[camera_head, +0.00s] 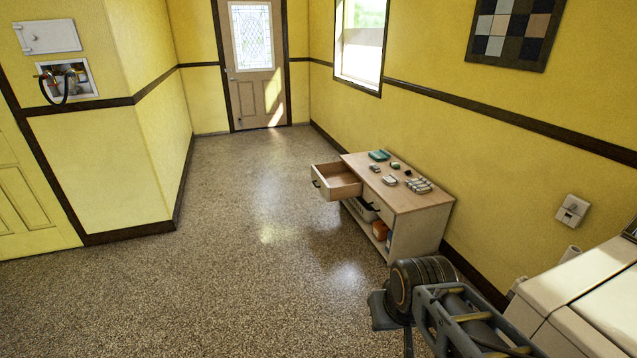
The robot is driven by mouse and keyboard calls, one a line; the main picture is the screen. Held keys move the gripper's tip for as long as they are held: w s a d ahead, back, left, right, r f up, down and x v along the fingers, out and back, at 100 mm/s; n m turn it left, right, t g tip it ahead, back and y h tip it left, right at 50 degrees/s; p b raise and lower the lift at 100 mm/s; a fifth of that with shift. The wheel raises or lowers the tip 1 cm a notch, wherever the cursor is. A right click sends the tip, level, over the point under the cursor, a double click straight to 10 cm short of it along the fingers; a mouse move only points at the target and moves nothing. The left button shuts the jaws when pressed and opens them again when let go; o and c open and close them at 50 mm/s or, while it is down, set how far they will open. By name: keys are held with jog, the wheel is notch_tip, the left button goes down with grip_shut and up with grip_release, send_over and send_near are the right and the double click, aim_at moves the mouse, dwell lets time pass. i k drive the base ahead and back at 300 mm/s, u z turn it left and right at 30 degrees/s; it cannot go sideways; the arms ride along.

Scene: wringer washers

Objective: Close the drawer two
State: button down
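A low wooden cabinet (404,204) with a light top stands against the right-hand wall. Its far drawer (319,186) is pulled well out toward the left, with its inside empty as far as I can see. A nearer drawer front (378,212) with a dark handle looks flush with the cabinet. No label shows which one is drawer two. My arm reaches in from the bottom right, in front of the cabinet and apart from the open drawer. I cannot make out my gripper's fingertips.
Small boxes and a teal item (379,155) lie on the cabinet top. Below, open shelves hold a white basket and an orange item (380,230). A white appliance (590,305) stands at the bottom right. The speckled floor (240,240) left of the cabinet is clear.

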aim_at(336, 181)
jog(key=z, duration=0.15)
jog(key=i, duration=3.45)
jog(key=u, duration=1.05)
jog(key=i, duration=0.9)
jog(key=u, duration=0.3)
